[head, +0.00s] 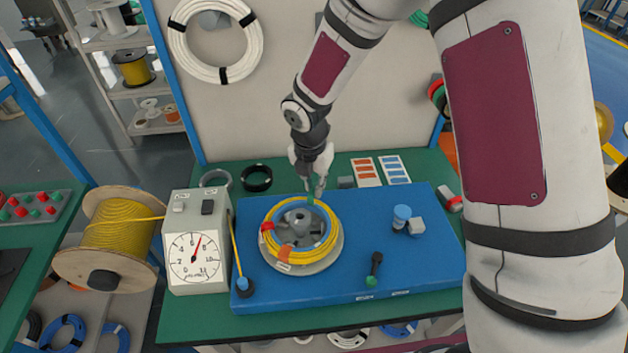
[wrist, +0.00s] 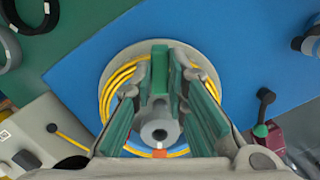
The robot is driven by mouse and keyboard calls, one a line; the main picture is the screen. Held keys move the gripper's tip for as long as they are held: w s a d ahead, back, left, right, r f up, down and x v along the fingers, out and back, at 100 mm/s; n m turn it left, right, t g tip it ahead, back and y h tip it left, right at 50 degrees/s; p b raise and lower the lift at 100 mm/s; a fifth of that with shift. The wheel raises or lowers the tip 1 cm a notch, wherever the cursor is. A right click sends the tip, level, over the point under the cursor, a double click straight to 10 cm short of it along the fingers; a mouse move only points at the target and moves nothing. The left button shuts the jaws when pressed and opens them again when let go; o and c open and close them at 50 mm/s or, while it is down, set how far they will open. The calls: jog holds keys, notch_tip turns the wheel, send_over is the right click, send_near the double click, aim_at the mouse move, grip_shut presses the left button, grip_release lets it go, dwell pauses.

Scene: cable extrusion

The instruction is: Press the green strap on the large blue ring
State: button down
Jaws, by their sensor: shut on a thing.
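A coil of yellow cable (head: 322,249) with a blue ring (head: 331,228) along its inner side lies on a round grey plate with a grey hub (head: 297,219). In the wrist view the yellow coil (wrist: 108,95) is partly hidden by my fingers. My gripper (head: 313,188) points down at the far edge of the coil, shut on the green strap (head: 310,200). In the wrist view the strap (wrist: 160,70) shows upright between the green-padded fingers. Whether the strap is pressed flat around the ring cannot be told.
The coil sits on a blue board (head: 350,286) on a green bench. A gauge box (head: 197,255) stands at its left, with a yellow cable spool (head: 118,232) beyond. A blue-capped piece (head: 402,214) and a black lever (head: 375,266) stand at the right.

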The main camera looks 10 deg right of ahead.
jog(key=shift+f+b, duration=0.35)
jog(key=shift+f, duration=0.5)
jog(key=shift+f, duration=0.55)
dwell(1.0)
jog(key=c, duration=1.5)
grip_release()
jog(key=shift+r+p, duration=1.75)
jog(key=shift+r, duration=2.3)
